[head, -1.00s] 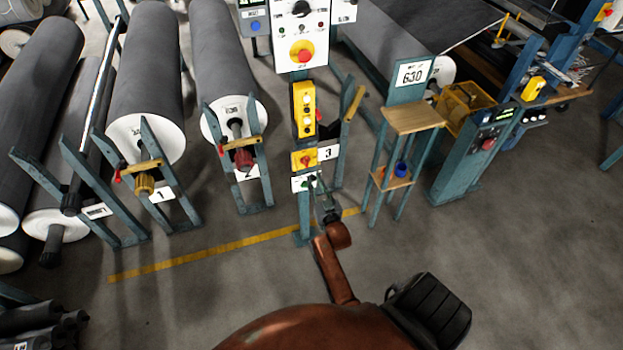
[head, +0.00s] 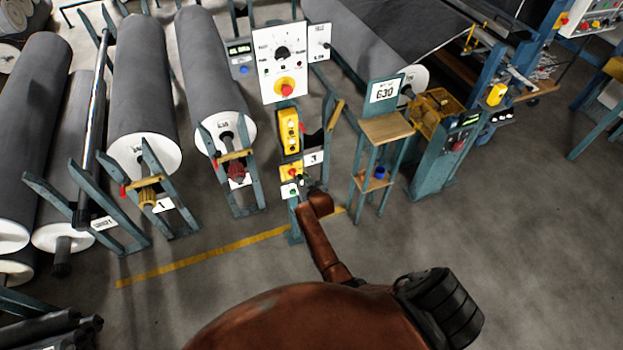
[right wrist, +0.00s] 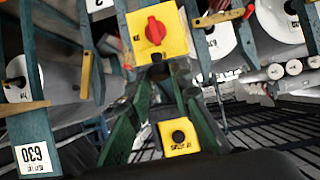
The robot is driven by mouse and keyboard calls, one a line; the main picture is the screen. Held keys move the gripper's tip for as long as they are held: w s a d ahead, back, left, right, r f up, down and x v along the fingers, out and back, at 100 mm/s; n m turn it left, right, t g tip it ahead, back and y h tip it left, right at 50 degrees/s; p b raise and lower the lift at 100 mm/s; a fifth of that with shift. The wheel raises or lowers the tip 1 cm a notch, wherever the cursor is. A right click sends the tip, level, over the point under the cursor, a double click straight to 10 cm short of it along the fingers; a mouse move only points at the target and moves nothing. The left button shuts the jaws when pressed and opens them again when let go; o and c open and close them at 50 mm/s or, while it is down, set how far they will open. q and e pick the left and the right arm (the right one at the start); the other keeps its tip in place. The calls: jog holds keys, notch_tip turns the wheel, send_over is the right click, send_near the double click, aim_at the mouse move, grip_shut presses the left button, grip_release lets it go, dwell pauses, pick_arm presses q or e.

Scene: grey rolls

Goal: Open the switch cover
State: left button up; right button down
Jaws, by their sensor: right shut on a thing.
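The yellow switch box (head: 291,170) with a red knob is on a teal post. In the right wrist view it is a yellow plate (right wrist: 172,38) with a red rotary knob (right wrist: 155,30), seen upside down. My right gripper (head: 303,183) reaches it from the front right. In the right wrist view my right gripper (right wrist: 158,72) has its fingertips close together on a small dark piece at the plate's edge, which I take for the switch cover (right wrist: 157,58). Its outline is unclear. A second yellow plate with a black round part (right wrist: 178,137) shows between the fingers. My left gripper is out of view.
Above the switch are a yellow button box (head: 289,131) and a white control panel (head: 281,62). A small white plate with a green button (head: 289,190) sits just below. A wooden-topped stand (head: 387,128) is close on the right. The front floor is clear.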

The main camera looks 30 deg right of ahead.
jog(key=shift+w+d+r+p, duration=0.1)
jog(key=shift+w+r+p, duration=0.2)
jog(key=shift+r, duration=0.35)
jog(key=shift+w+d+r+p, duration=0.1)
jog(key=shift+w+r+p, duration=0.1)
jog(key=shift+w+r, duration=0.3)
jog(key=shift+w+r+p, duration=0.2)
jog(key=shift+r+p, duration=0.15)
jog(key=shift+f, duration=0.15)
jog(key=c, duration=2.2)
grip_release()
jog(key=shift+s+f, duration=0.1)
jog(key=o, duration=0.4)
jog(key=shift+f, duration=0.2)
jog(key=shift+o, duration=0.2)
jog(key=shift+r, duration=0.1)
jog(key=v, duration=1.2)
